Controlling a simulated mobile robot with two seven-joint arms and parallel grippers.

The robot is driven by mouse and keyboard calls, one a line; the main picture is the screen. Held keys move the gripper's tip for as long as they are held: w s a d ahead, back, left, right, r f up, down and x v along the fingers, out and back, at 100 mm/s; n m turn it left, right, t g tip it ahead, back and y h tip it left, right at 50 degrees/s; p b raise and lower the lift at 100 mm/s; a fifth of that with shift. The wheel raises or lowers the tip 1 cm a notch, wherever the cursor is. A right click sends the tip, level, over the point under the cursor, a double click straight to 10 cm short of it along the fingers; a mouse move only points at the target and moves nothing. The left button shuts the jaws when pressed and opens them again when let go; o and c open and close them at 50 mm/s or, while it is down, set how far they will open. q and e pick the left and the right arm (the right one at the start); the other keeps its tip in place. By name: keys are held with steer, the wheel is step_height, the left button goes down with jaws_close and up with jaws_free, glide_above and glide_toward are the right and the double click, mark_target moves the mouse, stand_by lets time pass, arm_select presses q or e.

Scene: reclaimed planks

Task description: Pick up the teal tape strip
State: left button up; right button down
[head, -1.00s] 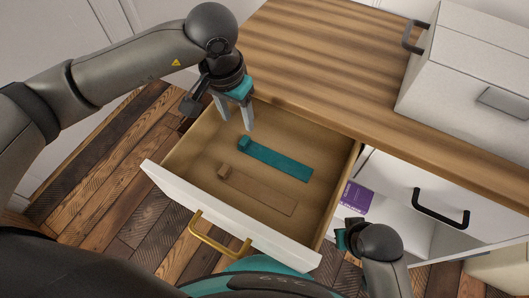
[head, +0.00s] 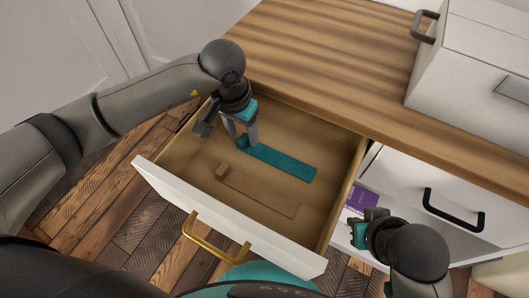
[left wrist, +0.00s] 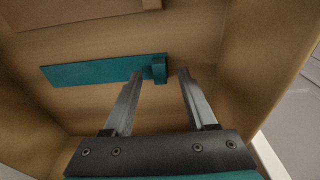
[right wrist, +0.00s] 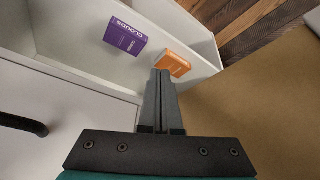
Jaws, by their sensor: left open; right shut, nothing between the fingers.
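The teal tape strip (head: 280,161) lies flat in the open drawer, with a small raised block at its left end. In the left wrist view the strip (left wrist: 95,73) runs to the left and its block (left wrist: 159,69) shows between the fingers. My left gripper (head: 246,141) is open, low in the drawer at the block end of the strip. In the left wrist view its fingertips (left wrist: 161,72) stand on either side of the block; I cannot tell whether they touch it. My right gripper (head: 361,232) is shut and empty, outside the drawer at the right.
A brown strip with a block (head: 258,195) lies in the drawer (head: 322,230) nearer its front. A lower compartment holds a purple box (right wrist: 126,37) and an orange box (right wrist: 174,63). The wooden top (head: 310,60) bears a white cabinet (head: 460,80).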

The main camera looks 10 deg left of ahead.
arm_select(q)
steer(key=shift+f, duration=0.5)
jaws_close()
